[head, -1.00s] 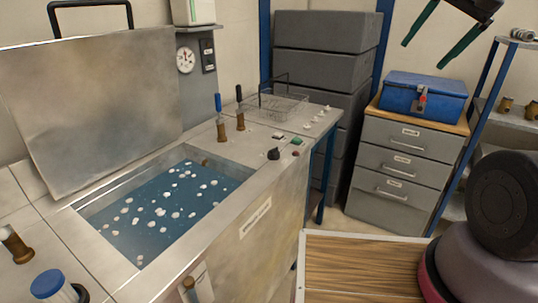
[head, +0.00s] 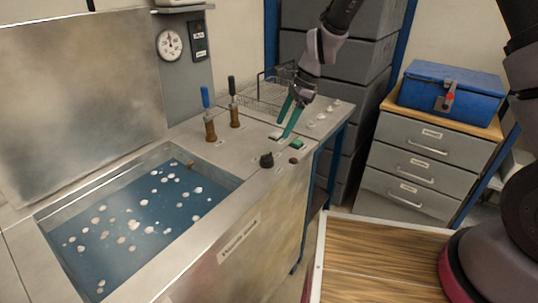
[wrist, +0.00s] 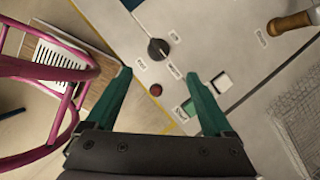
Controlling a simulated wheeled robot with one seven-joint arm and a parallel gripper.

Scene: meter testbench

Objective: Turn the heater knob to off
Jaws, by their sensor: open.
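The heater knob, a black round knob with a pointer (head: 266,160), sits on the steel bench top near its front right edge. My gripper (head: 290,120), with green fingers, is open and empty above the bench, behind and to the right of the knob. In the wrist view its fingers (wrist: 163,75) are spread wide and apart from the knob. Small labels surround the knob; their text is too small to read.
Beside the knob are a red button (head: 294,161), a green switch (head: 297,144) and a white switch (head: 275,135). Two valve levers (head: 210,125) stand behind the open water bath (head: 140,215). A wire basket (head: 262,92) lies at the back. A blue toolbox (head: 450,92) tops the drawers.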

